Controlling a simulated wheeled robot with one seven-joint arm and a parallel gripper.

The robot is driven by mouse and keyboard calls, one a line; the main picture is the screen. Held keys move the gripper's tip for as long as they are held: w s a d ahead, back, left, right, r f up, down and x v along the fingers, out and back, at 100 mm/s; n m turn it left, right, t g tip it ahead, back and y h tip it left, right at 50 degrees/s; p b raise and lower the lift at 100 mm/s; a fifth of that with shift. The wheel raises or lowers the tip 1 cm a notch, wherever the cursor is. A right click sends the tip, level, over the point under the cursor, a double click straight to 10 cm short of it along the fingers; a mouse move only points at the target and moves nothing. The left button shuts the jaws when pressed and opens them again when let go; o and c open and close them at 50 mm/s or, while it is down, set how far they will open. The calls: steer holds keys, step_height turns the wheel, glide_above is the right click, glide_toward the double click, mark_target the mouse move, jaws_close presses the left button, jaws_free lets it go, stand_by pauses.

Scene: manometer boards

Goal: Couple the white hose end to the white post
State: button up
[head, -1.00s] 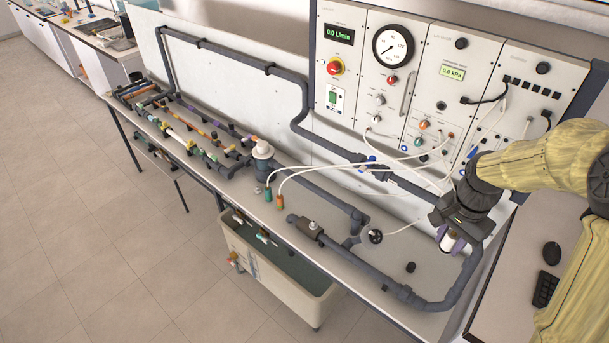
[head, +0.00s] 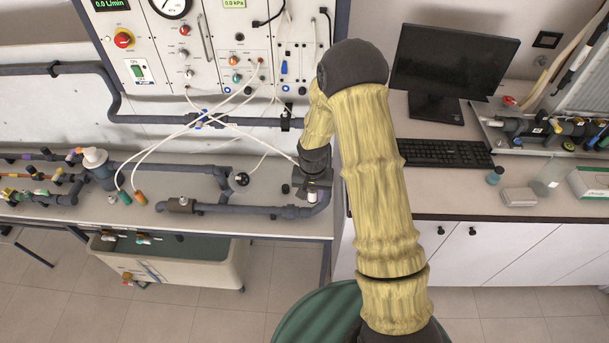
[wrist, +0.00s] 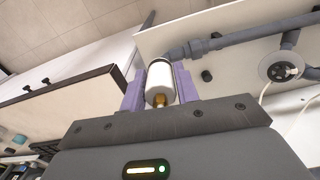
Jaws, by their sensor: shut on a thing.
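My gripper (head: 312,188) is over the right end of the pipe bench, by the pipe's bend. In the wrist view its purple fingers (wrist: 160,92) are shut on a white cylinder with a dark ring and a brass tip, which I take for the white hose end (wrist: 160,80).
A green hose end (head: 125,198) and an orange hose end (head: 140,198) stand at the left. A round valve wheel (head: 241,179) and a black stub (head: 286,188) are left of my gripper. White hoses cross the bench. A keyboard (head: 445,153) lies on the right counter.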

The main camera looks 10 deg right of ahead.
steer(key=s+d+f+n+b, duration=0.1)
steer(key=s+d+f+b, duration=0.1)
steer(key=f, duration=1)
steer(key=s+d+f+n+b, duration=0.2)
steer(key=s+f, duration=0.2)
steer(key=f, duration=0.8)
steer(key=shift+s+d+f+b, duration=0.2)
steer(key=shift+d+f+b, duration=0.05)
steer(key=shift+d+b, duration=0.15)
steer(key=shift+a, duration=0.2)
